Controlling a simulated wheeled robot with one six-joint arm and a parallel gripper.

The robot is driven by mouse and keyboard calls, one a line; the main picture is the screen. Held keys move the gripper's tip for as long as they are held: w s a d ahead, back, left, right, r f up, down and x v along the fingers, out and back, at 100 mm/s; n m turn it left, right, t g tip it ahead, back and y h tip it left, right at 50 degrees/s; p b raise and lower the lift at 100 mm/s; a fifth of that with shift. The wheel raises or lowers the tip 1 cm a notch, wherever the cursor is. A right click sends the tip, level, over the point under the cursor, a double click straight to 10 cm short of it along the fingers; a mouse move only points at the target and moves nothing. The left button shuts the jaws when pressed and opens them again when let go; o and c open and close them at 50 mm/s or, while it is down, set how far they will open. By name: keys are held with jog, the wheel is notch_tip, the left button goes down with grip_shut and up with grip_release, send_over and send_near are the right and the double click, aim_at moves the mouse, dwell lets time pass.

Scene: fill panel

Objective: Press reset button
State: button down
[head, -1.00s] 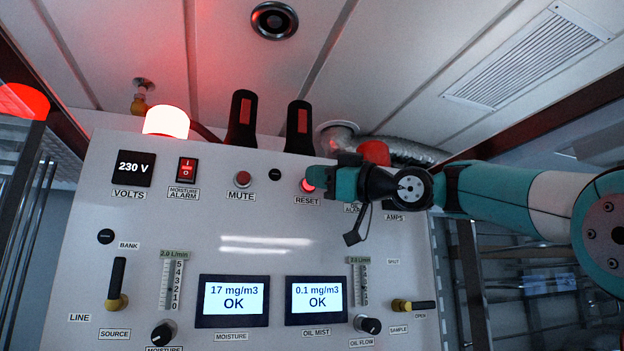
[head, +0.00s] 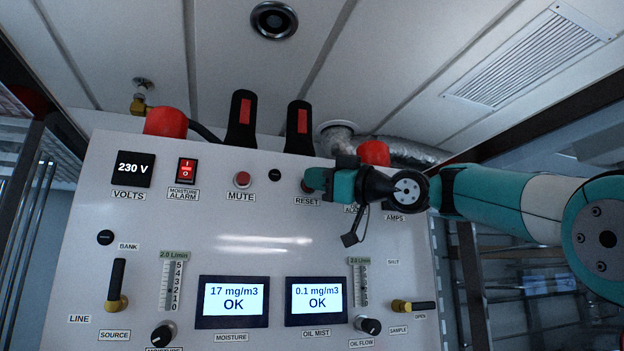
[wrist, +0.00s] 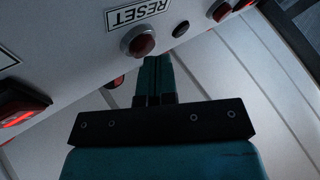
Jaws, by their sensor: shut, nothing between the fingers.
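The reset button (head: 305,186) is a small round button on the light grey panel, above the RESET label (head: 307,201). It looks dark and is partly hidden by my fingertips. My gripper (head: 317,179) is shut and empty, with its tip at the button in the head view. In the wrist view, the button (wrist: 138,41) is dark red in a metal ring, and the shut fingertips (wrist: 155,60) lie right at its edge. I cannot tell whether they touch it.
The MUTE button (head: 243,179) and moisture alarm switch (head: 187,170) are to the left. A red beacon (head: 166,122) on top is unlit. Two dark handles (head: 241,120) stand behind the panel's top edge. My arm covers labels right of RESET.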

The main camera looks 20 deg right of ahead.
dwell(0.4)
jog(key=shift+s+b, duration=0.7)
jog(key=shift+s, duration=0.15)
jog(key=shift+s+b, duration=1.35)
jog(key=shift+s, duration=1.2)
